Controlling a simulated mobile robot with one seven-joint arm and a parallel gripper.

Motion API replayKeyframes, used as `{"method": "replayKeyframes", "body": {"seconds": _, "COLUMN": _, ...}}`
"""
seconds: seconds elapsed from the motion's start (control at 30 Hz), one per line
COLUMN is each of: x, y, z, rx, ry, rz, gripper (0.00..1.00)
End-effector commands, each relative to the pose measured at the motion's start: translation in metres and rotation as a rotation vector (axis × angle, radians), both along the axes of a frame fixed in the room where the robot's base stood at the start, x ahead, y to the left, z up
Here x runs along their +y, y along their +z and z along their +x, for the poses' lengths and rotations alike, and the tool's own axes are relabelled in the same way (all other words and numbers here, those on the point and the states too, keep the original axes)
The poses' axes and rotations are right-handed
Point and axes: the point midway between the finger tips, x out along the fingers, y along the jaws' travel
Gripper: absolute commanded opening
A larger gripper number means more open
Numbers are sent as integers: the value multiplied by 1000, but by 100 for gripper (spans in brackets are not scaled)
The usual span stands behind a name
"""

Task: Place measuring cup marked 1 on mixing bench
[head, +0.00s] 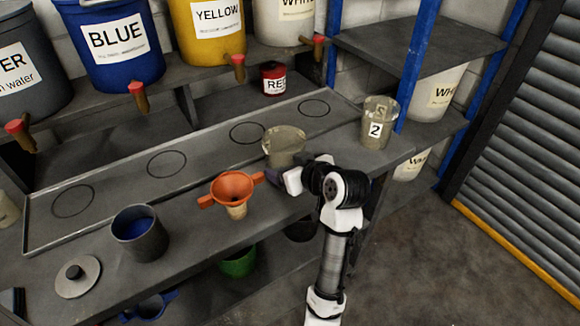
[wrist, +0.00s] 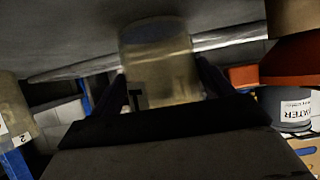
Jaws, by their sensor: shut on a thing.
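My gripper (head: 278,174) is shut on a clear, yellowish measuring cup (head: 284,143), held upright at the inner edge of the bench's front strip. In the wrist view the cup (wrist: 158,65) stands between the two dark fingers (wrist: 160,88), seen upside down. A dark mark shows low on its wall, partly hidden, and I cannot read the number. The grey bench (head: 195,258) lies under the cup; I cannot tell whether the cup touches it. A second cup, marked 2 (head: 377,125), stands at the bench's right end and also shows in the wrist view (wrist: 14,110).
An orange funnel (head: 232,188) stands just left of my gripper. A grey pot with blue inside (head: 139,236) and a lid (head: 77,277) are further left. A tray with ringed spots (head: 108,182) lies behind. A red can (head: 272,80) stands at the back.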

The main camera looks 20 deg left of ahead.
Motion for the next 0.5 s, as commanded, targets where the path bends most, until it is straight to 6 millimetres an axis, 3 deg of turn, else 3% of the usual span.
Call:
{"method": "replayKeyframes", "body": {"seconds": 0.47, "x": 0, "y": -11, "z": 0, "rx": -2, "ry": 0, "rz": 0, "gripper": 36}}
{"method": "replayKeyframes", "body": {"seconds": 0.5, "x": 0, "y": -10, "z": 0, "rx": -1, "ry": 0, "rz": -1, "gripper": 82}}
